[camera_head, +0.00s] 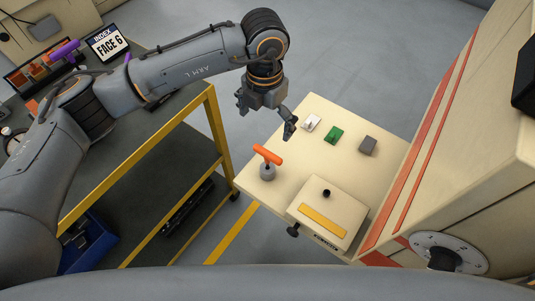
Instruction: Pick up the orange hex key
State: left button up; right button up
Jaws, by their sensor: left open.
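The orange hex key (267,154) has a T-shaped handle. It stands upright in a small grey round holder (267,173) near the left edge of the cream table (250,187); its shaft is mostly hidden. My left gripper (267,118) comes in from the upper left and points down with its fingers spread wide. It is open and empty, beyond the handle in the picture and apart from it. My right gripper is not in view.
White (312,122), green (334,135) and grey (368,146) pieces stand at the table's back. A cream box (325,213) with a black knob sits at the front. A yellow-framed cart (150,145) is at left, a cream cabinet (470,150) at right.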

aim_at(267, 152)
pick_arm(q)
notch_tip(267, 152, down, 8)
jog(key=shift+r+p, duration=0.1)
jog(key=shift+p, duration=0.5)
jog(key=f, duration=0.1)
jog(key=f+p, duration=0.1)
jog(key=f, duration=0.2)
jog(key=shift+d, duration=0.25)
jog(key=shift+f, duration=0.7)
jog(key=c, duration=1)
notch_tip(267, 152, up, 10)
jog(key=shift+r+b, duration=0.1)
jog(key=shift+b, duration=0.6)
jog(key=shift+c, duration=0.2)
jog(key=o, duration=0.7)
jog(key=shift+c, duration=0.2)
jog(key=c, duration=0.7)
